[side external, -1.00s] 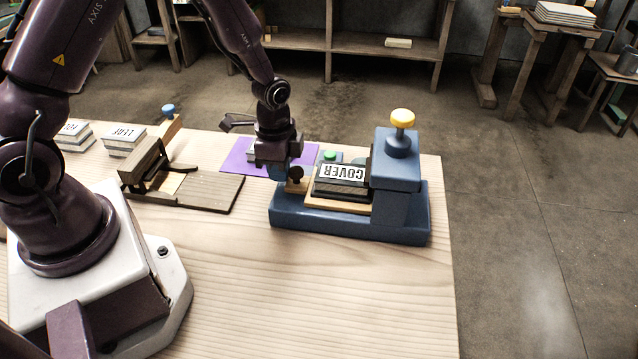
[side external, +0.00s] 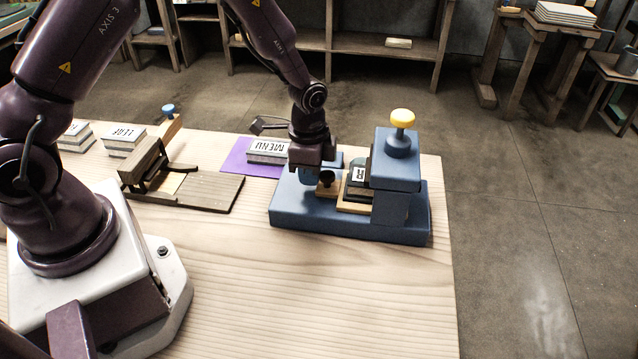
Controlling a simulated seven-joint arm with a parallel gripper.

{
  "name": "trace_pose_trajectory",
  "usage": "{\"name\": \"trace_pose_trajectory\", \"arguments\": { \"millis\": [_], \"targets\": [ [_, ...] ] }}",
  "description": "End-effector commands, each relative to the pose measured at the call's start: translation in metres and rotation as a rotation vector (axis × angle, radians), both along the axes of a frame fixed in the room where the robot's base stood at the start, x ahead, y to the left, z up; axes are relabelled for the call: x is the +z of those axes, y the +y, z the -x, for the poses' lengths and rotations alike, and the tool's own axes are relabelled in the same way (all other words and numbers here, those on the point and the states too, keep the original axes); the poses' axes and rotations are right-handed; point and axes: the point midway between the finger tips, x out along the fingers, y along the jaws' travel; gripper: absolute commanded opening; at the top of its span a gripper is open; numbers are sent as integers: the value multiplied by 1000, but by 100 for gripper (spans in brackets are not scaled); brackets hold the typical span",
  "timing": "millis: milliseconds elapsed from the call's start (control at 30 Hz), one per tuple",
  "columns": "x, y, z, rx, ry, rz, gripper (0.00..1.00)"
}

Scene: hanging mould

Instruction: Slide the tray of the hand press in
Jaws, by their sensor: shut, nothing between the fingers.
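The blue hand press (side external: 400,233) stands on the right part of the table, with a yellow-topped knob (side external: 402,117) on its head. Its wooden tray (side external: 353,208) is partly under the head and carries a dark block with a white label (side external: 359,174), of which only the last letters show. A dark round knob (side external: 327,178) is on the tray's left end. My gripper (side external: 314,176) is shut and empty, low over the press bed at the tray's left end, beside the knob. Whether the fingers touch the tray is hard to tell.
A block labelled MENU (side external: 268,151) lies on a purple mat (side external: 237,160) behind my gripper. A wooden hinged device (side external: 205,188) stands to the left, with labelled stacks (side external: 124,141) behind it. The front of the table (side external: 300,290) is clear.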

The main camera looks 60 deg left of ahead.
Motion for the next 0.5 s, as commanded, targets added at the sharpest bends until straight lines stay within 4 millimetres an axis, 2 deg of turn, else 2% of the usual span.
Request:
{"name": "trace_pose_trajectory", "arguments": {
  "millis": [500],
  "targets": [
    [0,-18,-18,-1,-1,1,0]
  ]
}}
